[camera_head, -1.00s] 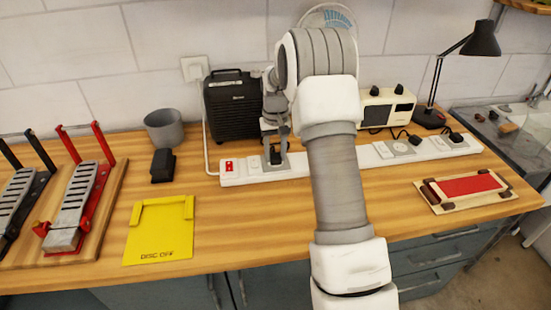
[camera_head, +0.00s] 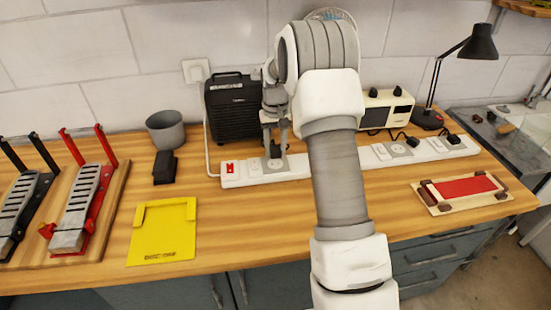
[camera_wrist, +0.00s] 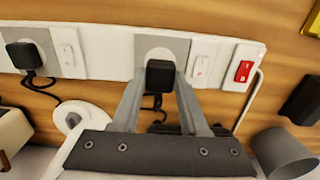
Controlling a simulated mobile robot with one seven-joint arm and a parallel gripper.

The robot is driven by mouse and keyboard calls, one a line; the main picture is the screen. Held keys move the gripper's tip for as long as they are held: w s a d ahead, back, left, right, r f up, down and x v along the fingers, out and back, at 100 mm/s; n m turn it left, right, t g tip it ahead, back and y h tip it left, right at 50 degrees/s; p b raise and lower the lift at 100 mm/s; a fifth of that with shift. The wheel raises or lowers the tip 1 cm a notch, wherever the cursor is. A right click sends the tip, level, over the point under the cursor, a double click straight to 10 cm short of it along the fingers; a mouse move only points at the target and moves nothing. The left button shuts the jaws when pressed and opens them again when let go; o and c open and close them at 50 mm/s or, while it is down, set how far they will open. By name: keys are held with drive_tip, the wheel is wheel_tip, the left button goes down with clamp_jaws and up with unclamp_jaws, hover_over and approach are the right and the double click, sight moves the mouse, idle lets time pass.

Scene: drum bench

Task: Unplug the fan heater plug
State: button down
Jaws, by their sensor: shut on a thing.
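A long white power strip (camera_head: 330,163) lies on the bench. My gripper (camera_head: 275,146) is over its left-hand socket, next to the red switch. In the wrist view my gripper (camera_wrist: 160,82) is shut on a black plug (camera_wrist: 160,72), one finger on each side, with a black cord hanging below it. Part of the white round socket (camera_wrist: 158,52) shows beside the plug, on a grey plate. Whether the pins are clear of the socket cannot be told. A black box-shaped appliance (camera_head: 232,108) with a top handle stands behind the strip.
Other plugs sit farther along the strip, one showing in the wrist view (camera_wrist: 24,55). A grey cup (camera_head: 166,129), a black block (camera_head: 164,167) and a yellow plate (camera_head: 162,235) are to the left. A cream appliance (camera_head: 388,110) and a lamp (camera_head: 480,45) are to the right.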

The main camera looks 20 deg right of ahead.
drive_tip(key=shift+r+p, duration=0.85)
drive_tip(key=shift+r, duration=0.45)
